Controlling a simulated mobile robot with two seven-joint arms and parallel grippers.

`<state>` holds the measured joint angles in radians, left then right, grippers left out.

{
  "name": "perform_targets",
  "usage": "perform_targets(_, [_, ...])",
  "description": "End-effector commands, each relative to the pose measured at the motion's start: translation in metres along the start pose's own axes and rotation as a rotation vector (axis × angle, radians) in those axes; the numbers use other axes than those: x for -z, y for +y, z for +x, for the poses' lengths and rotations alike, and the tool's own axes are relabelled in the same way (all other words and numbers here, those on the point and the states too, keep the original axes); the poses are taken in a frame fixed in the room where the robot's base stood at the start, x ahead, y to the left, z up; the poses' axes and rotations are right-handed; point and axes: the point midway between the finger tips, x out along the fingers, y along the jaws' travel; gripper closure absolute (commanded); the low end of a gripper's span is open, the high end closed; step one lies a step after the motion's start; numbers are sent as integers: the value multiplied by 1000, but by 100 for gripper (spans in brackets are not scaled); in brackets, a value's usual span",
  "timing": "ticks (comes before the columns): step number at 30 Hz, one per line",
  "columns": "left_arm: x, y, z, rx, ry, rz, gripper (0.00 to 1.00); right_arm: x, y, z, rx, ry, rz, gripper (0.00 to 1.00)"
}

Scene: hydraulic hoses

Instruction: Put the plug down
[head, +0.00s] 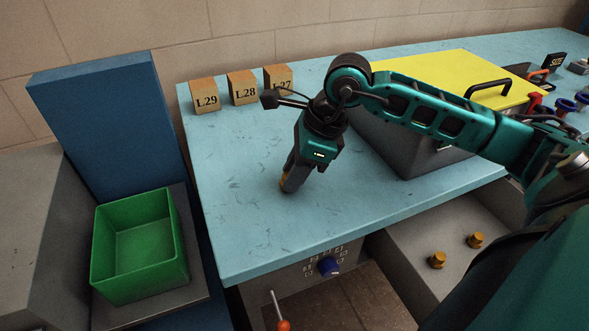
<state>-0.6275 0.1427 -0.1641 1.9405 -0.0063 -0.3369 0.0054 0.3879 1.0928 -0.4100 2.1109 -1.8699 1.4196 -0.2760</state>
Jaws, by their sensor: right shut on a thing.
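My right gripper (290,183) reaches down to the blue bench top, left of the grey box, and is shut on a plug. Only a small brass-coloured part of the plug (283,182) shows beside the fingertips; the fingers hide the rest. The fingertips are at or just above the bench top; I cannot tell whether the plug touches it. My left gripper is not in view.
Wooden blocks labelled L29 (205,97), L28 (242,88) and L27 stand at the back. A grey box with a yellow lid (425,70) is behind my right arm. A green bin (140,245) sits left. Two brass fittings (438,260) (475,240) are lower right. The front-left bench top is clear.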

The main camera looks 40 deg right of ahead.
Motion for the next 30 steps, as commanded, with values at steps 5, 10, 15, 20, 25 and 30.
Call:
perform_targets(5, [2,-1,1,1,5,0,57,0,0,0,1,-1,-1,100])
perform_targets(10, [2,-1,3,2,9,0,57,1,0,2,1,0,-1,63])
perform_targets(15, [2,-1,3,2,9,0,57,1,0,2,0,0,-1,47])
perform_targets(20, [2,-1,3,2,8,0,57,0,0,2,0,0,-1,44])
perform_targets(25, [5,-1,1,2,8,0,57,-1,0,-1,0,0,-1,44])
perform_targets(30, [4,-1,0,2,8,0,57,0,-2,-23,7,0,-2,44])
